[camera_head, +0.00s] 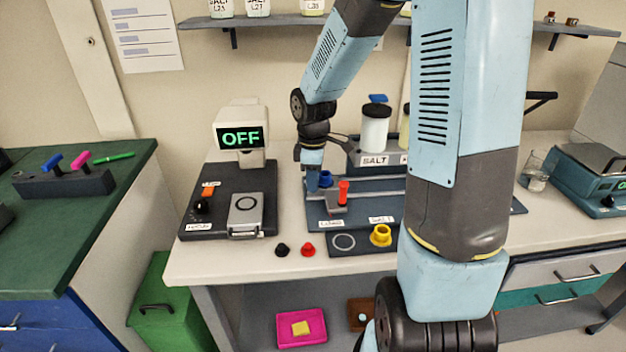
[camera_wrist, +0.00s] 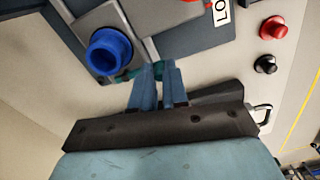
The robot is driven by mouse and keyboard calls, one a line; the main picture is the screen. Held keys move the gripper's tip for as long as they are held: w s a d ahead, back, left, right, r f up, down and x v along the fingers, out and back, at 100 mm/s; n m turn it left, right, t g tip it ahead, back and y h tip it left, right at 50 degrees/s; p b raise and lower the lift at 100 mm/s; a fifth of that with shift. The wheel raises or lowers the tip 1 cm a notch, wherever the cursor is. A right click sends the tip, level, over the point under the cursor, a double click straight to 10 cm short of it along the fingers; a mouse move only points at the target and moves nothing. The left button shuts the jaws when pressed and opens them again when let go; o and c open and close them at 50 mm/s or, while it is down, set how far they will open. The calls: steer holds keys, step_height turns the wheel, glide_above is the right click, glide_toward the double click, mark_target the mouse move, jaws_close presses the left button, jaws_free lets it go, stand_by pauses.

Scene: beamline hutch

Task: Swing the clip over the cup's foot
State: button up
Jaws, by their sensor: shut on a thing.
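The blue cup (camera_wrist: 108,52) sits in a grey holder, its round opening facing the wrist camera; it shows small in the head view (camera_head: 326,178). A dark green strip (camera_wrist: 128,74), which looks like the clip, runs from the cup's lower right edge to my fingertips. My gripper (camera_wrist: 158,72) is shut on this strip beside the cup. In the head view my gripper (camera_head: 313,184) points down just left of the blue cup. The cup's foot is mostly hidden, and I cannot tell whether the clip lies over it.
A red-handled lever (camera_head: 343,192) stands close to the right of the cup. A yellow cup (camera_head: 380,236) stands on a dark mat in front. Black (camera_head: 282,250) and red (camera_head: 308,249) knobs lie at the bench's front. A device reading OFF (camera_head: 240,136) stands left; a white jar (camera_head: 375,128) stands behind.

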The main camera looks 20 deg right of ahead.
jaws_close()
steer(key=shift+w+a+m, duration=0.1)
steer(key=shift+a+m, duration=0.05)
steer(key=shift+m, duration=0.15)
steer(key=m, duration=0.1)
steer(key=a+m, duration=0.1)
steer(key=m, duration=0.1)
steer(key=shift+w+a+m, duration=0.25)
steer(key=shift+w+m, duration=0.05)
steer(key=m, duration=0.2)
steer(key=w+a+m, duration=0.1)
steer(key=m, duration=0.1)
steer(key=shift+w+a, duration=0.15)
steer(key=m, duration=0.1)
steer(key=w+m, duration=0.1)
steer(key=m, duration=0.2)
steer(key=shift+w+a+m, duration=0.35)
steer(key=shift+a+m, duration=0.05)
steer(key=shift+w+m, duration=0.4)
steer(key=shift+m, duration=0.55)
steer(key=shift+w+m, duration=0.35)
steer(key=shift+m, duration=0.6)
steer(key=o, duration=0.6)
jaws_free()
